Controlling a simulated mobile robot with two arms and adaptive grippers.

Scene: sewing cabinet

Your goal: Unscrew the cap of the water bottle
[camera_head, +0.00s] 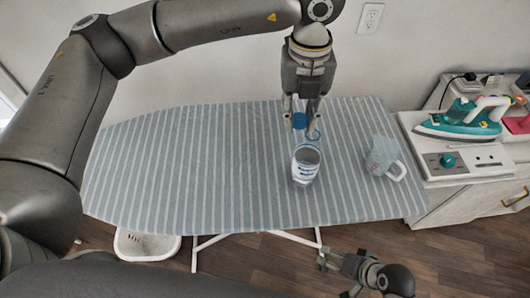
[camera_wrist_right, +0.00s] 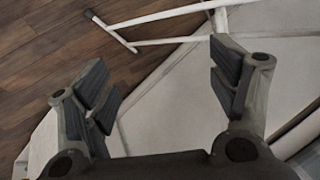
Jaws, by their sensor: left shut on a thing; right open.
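The water bottle (camera_head: 306,170), pale with blue markings, stands upright on the striped ironing board, below my left gripper (camera_head: 302,120). A blue ring shows above its body, near the fingertips. The blue cap (camera_head: 299,121) is between the fingers of my left gripper, which is shut on it. The cap appears to the left of the blue ring and seems apart from the bottle, though the fingers partly cover this spot. My right gripper (camera_head: 336,277) is open and empty, low in front of the board; its spread fingers also show in the right wrist view (camera_wrist_right: 165,85).
A pale mug (camera_head: 383,155) with a handle is on the ironing board (camera_head: 200,170), right of the bottle. A teal iron (camera_head: 462,118) stands on the white cabinet at right. A white basket (camera_head: 147,247) is on the floor. The board's left half is clear.

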